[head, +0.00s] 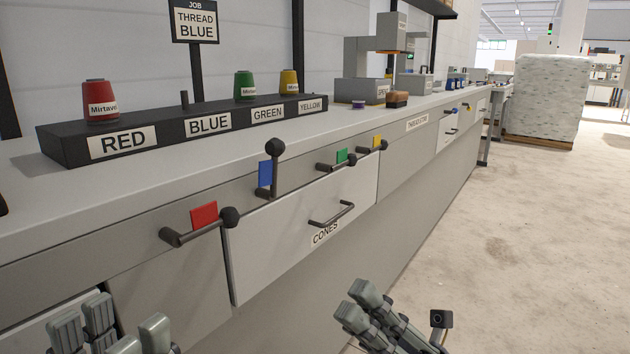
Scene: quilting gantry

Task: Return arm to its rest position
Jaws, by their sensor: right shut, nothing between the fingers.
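My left gripper (110,327) is at the bottom left corner, in front of the counter's grey front. Its fingers stand apart with nothing visible between them. My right gripper (361,304) is at the bottom centre, low in front of the counter and away from it. Its fingers are together and hold nothing. Neither gripper touches a lever or handle. The black lever with the blue tag (265,173) stands upright. The levers with the red tag (204,214), green tag (342,156) and yellow tag (377,141) lie level.
A black rack (72,157) holds red (100,101), green (245,86) and yellow (289,82) cones; the BLUE place shows a bare peg (184,99). A sign (195,21) reads THREAD BLUE. The CONES drawer (280,245) looks shut. Floor (530,240) at right is clear.

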